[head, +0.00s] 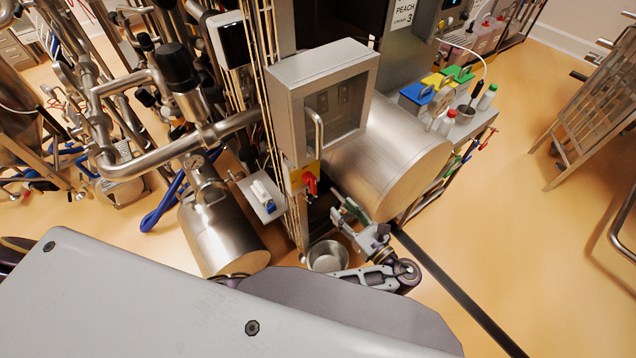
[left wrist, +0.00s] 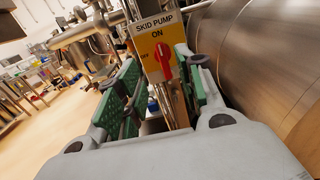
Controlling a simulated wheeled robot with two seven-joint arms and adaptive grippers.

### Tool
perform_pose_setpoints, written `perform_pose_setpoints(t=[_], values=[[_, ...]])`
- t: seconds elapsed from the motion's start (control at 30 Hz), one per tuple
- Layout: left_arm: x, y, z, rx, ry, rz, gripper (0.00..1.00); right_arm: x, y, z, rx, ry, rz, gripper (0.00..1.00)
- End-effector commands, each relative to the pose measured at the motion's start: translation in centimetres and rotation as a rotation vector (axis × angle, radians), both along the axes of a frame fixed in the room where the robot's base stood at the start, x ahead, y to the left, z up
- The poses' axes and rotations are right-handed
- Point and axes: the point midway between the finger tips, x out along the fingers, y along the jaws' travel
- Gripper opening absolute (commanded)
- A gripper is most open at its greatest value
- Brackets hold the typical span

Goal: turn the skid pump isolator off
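The skid pump isolator is a yellow plate with a red rotary handle (left wrist: 163,58), under a white SKID PUMP label (left wrist: 154,24). The handle stands roughly upright in the plate, pointing to the word ON. In the head view the red handle (head: 310,183) sits below the grey box with the window. My left gripper (head: 345,212) is just below and right of it. In the left wrist view my left gripper (left wrist: 160,72) is open, its green-padded fingers either side of the plate, with nothing between the pads. The handle appears ahead of the fingers, apart from them. My right gripper is not in view.
A grey windowed box (head: 320,100) with a bar handle hangs above the isolator. A large steel cylinder (head: 395,155) lies close on the right. A small shelf (head: 262,198) is left, and a steel bowl (head: 327,256) is below. Open floor lies farther right.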

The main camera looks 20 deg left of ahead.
Motion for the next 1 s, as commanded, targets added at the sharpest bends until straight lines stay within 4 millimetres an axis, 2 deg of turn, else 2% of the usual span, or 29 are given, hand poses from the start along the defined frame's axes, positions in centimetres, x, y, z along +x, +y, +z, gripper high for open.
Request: perform_pose_setpoints(t=[0.33,1.0], values=[[2.2,2.8,0.1,0.002,-0.002,0.0,0.38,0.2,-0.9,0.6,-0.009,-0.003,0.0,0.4],[6.7,8.6,0.1,0.002,-0.001,0.0,0.38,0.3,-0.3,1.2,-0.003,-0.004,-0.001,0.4]])
